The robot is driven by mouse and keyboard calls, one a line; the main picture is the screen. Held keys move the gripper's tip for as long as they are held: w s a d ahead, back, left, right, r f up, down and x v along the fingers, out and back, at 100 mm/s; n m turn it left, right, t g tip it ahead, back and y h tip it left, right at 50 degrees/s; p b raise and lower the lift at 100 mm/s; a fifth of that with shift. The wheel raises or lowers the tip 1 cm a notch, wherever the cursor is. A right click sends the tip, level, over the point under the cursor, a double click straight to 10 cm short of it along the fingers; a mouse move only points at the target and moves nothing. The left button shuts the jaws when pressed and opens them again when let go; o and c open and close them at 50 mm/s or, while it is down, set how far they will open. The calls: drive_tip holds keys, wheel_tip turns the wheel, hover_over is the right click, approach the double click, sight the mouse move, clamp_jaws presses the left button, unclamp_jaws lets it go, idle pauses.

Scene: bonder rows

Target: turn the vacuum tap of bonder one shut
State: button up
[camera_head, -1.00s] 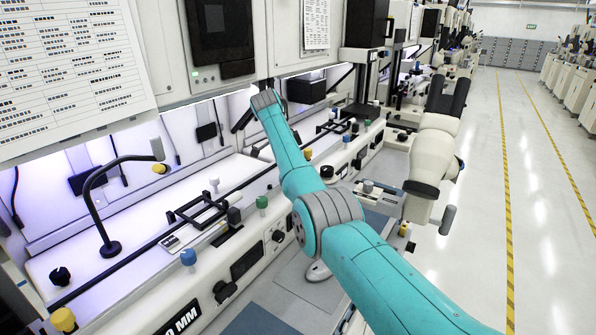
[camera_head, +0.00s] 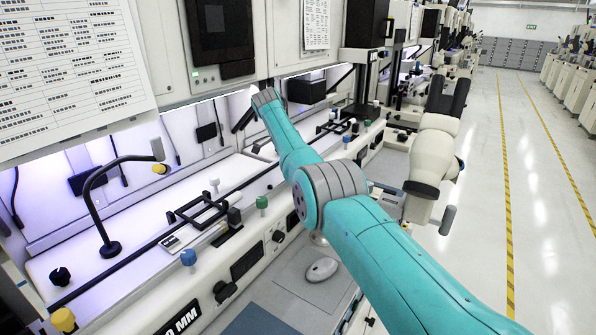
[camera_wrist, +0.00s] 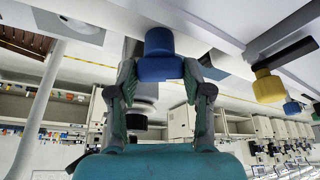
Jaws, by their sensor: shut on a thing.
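In the wrist view a blue tap knob (camera_wrist: 158,62) stands out from a pale machine surface, between the fingertips of my gripper (camera_wrist: 158,78). The fingers close on it from both sides. In the head view my teal arm reaches towards the row of bonders, and my gripper is hidden behind it. The nearest bonder's front (camera_head: 150,298) carries a blue knob (camera_head: 188,258), a green knob (camera_head: 262,203) and a yellow knob (camera_head: 63,319), all clear of my arm. I cannot tell which bonder the held knob belongs to.
In the head view a cream microscope head (camera_head: 437,150) is close right of my arm. A white mouse (camera_head: 322,269) lies below. The aisle (camera_head: 475,250) is clear.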

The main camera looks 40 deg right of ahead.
drive_tip(key=o, duration=1.2)
drive_tip(key=shift+c, duration=0.2)
drive_tip(key=shift+n, duration=0.4)
